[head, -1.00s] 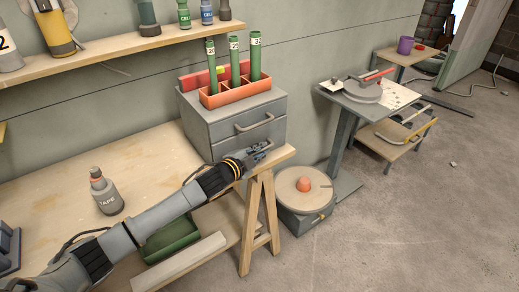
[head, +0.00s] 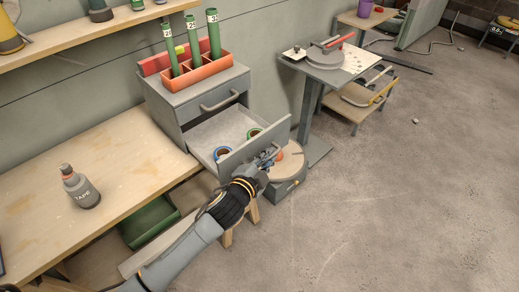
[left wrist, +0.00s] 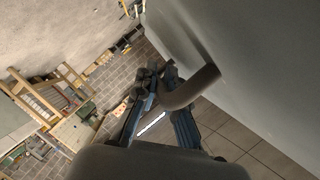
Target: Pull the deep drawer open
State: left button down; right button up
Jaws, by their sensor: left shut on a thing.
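The deep drawer (head: 226,138) is the lower drawer of the grey cabinet (head: 168,106) on the workbench. In the left wrist view the fingers (left wrist: 160,90) close around the curved grey handle (left wrist: 192,88), beside the grey drawer front (left wrist: 240,60). The upper drawer (head: 210,102) is shut. My right gripper is not in view.
An orange holder (head: 196,77) with green tubes stands on the cabinet. A bottle marked TAPE (head: 79,188) stands on the workbench (head: 120,165). A round-topped reel stand (head: 291,165) is close beyond the open drawer.

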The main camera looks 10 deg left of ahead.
pick_arm(q)
jog(key=shift+s+d, duration=0.15)
jog(key=c, duration=1.7)
grip_release()
jog(key=shift+s, duration=0.1)
jog(key=v, duration=1.2)
jog(key=shift+f, duration=0.15)
